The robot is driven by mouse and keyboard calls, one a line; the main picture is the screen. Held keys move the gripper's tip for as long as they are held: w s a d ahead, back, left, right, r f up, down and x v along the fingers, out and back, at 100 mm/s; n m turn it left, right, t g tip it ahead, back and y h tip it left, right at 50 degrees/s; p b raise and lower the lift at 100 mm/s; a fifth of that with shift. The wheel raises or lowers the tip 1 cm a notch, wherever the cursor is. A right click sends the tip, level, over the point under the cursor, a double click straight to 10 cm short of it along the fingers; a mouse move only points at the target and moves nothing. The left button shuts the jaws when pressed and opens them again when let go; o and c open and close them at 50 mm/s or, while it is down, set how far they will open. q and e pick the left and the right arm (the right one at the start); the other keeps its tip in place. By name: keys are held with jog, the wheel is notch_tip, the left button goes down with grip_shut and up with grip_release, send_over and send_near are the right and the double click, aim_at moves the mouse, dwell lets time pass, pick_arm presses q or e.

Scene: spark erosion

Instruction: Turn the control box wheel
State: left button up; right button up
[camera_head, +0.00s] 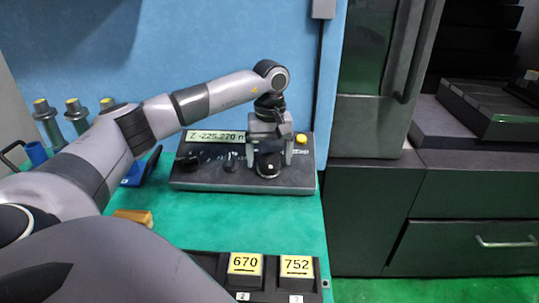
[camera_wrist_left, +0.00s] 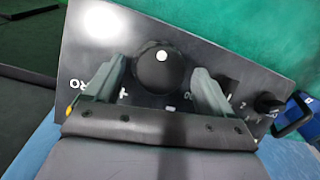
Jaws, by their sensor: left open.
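The dark control box (camera_head: 205,181) sits on the green table top against the blue wall, its display reading a Z value. Its round black wheel (camera_head: 268,166) is on the right part of the box. My left gripper (camera_head: 269,156) points down over the wheel, with one finger on each side. In the left wrist view the wheel (camera_wrist_left: 160,72), with a white dot on its face, lies between the two open fingers (camera_wrist_left: 158,70). Gaps show on both sides, so the fingers do not appear to touch it. My right gripper is not in view.
A yellow button (camera_head: 301,139) and smaller black knobs (camera_head: 229,164) are on the box near the wheel. Dark drawers (camera_head: 468,246) stand at right. The green table (camera_head: 233,222) between box and tray is clear.

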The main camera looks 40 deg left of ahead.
pick_arm(q)
jog(key=shift+f, duration=0.2)
jog(key=c, duration=1.1)
jog(key=shift+o, duration=0.2)
